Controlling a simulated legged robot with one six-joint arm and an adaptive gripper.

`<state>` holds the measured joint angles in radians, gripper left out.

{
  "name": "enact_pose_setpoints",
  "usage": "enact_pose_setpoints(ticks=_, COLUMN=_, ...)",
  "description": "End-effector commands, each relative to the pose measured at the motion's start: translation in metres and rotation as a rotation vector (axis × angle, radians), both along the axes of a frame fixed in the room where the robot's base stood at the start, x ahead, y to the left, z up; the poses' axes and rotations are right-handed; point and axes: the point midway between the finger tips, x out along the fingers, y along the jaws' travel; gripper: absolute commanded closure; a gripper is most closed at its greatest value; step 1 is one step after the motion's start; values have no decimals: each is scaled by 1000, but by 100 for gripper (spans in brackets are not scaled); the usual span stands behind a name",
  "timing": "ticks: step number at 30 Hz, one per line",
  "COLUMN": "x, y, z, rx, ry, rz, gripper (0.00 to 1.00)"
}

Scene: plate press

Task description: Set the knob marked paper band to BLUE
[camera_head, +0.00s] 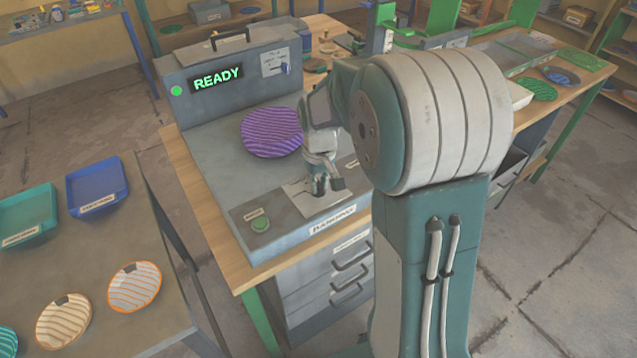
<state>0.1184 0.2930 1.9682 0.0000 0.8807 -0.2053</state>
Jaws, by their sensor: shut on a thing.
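The press (210,165) is a grey machine on a wooden bench, with a green READY display (217,78) on its upright back. My gripper (321,188) is down at a pale plate (313,204) on the press's front deck. Its fingers are shut on a small dark knob there, which they mostly hide. The plate's markings are too small and too covered to read, so I cannot tell the knob's setting. A purple striped plate (271,132) lies on the deck behind and left of my gripper. A green button (260,224) sits on the deck's front left.
A white panel with a blue-tipped control (284,68) is on the press's upright back. A side table at left holds a blue tray (97,184), a teal tray (27,212) and several striped plates (134,287). My arm hides the deck's right side.

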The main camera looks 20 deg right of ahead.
Motion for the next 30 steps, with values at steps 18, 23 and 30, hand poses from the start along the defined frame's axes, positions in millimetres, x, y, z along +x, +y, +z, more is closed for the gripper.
enact_pose_setpoints(ticks=18, x=1, y=0, z=0, rx=0, ry=-3, rz=112, gripper=100)
enact_pose_setpoints(ticks=23, x=1, y=0, z=0, rx=0, ry=-3, rz=111, gripper=100)
enact_pose_setpoints(ticks=30, x=1, y=0, z=0, rx=0, ry=-2, rz=111, gripper=47)
